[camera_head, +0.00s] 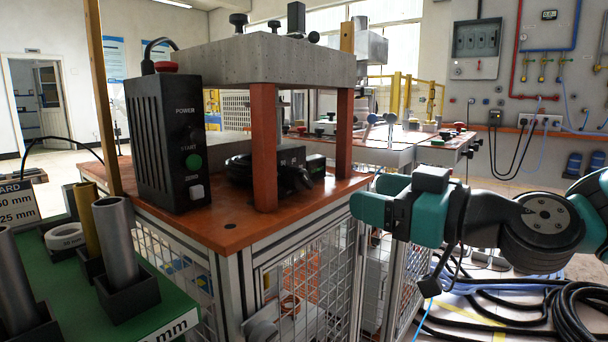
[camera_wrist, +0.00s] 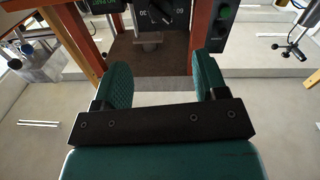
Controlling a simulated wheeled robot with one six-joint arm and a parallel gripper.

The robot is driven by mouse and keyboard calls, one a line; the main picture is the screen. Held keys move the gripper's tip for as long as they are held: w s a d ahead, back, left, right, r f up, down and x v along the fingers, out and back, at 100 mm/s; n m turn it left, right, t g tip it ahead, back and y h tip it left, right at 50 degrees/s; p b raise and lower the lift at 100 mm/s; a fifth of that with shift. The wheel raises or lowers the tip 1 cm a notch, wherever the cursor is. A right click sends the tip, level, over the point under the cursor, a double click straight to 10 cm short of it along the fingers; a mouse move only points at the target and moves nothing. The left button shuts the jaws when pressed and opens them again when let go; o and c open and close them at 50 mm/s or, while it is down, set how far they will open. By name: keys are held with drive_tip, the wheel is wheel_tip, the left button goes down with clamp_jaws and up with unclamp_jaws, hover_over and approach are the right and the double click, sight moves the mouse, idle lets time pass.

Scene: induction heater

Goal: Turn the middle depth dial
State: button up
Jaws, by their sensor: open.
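A dark panel with a round dial (camera_wrist: 158,14) and white numbers beside it shows at the top of the wrist view, cut off by the edge. I cannot tell whether it is the middle depth dial. In the head view no depth dial can be made out clearly. My gripper (camera_head: 364,208) is to the right of the orange-topped bench, apart from it. In the wrist view my gripper (camera_wrist: 163,82) has its two teal fingers wide apart with nothing between them. The dial lies beyond the fingertips, not touched.
A black control box (camera_head: 168,140) with a green START button stands on the orange bench top (camera_head: 240,222). An orange post (camera_head: 264,148) holds up a grey slab (camera_head: 262,58). A green board with metal tubes (camera_head: 118,240) is at left. Black hoses (camera_head: 500,312) lie at lower right.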

sight(308, 180)
drive_tip(key=p+x, duration=0.2)
drive_tip(key=x, duration=1.1)
